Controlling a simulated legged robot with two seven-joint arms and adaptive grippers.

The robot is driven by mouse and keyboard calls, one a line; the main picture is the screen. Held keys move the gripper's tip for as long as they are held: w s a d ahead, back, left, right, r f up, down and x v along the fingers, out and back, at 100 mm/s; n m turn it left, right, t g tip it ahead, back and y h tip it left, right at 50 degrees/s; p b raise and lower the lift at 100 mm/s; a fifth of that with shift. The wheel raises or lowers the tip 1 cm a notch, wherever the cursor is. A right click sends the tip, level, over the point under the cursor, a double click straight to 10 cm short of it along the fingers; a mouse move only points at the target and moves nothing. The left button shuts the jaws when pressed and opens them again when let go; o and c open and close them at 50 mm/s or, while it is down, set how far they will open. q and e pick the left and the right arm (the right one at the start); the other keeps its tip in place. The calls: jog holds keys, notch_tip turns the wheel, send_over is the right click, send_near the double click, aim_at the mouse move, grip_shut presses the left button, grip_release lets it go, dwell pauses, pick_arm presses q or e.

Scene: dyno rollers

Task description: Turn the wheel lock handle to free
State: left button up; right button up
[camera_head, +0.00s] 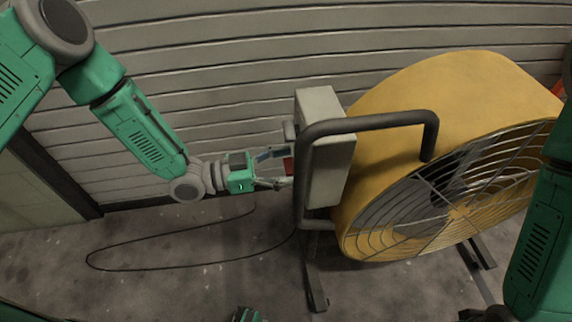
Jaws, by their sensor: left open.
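My left gripper (275,170) reaches in from the left. Its jaws are open, with the fingertips close to the left side of the grey control box on the fan. A small red part (288,166) shows at the fingertips, on or beside the box's left side. It is too small to tell whether it is a handle, or whether the fingers touch it. I cannot make out a wheel lock handle or dyno rollers.
A large yellow drum fan (440,95) with a wire grille stands at the right. Its grey box (322,105) has a thick dark tube handle (365,122) in front. A black cable (170,267) loops over the floor. A slatted wall (215,60) stands behind.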

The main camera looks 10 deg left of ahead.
pick_arm(q)
jog(key=c, duration=1.2)
jog(key=shift+o, duration=0.2)
jog(key=n, duration=0.4)
jog(key=shift+w+n+p, duration=0.1)
jog(key=shift+n+p, duration=0.2)
jog(key=n, duration=0.4)
jog(key=shift+w+a+n, duration=0.15)
jog(key=shift+n, duration=0.15)
jog(key=n, duration=0.4)
jog(key=shift+w+n+p, duration=0.1)
jog(key=shift+n+p, duration=0.2)
jog(key=shift+a+f+n, duration=0.15)
jog(key=shift+n, duration=1.95)
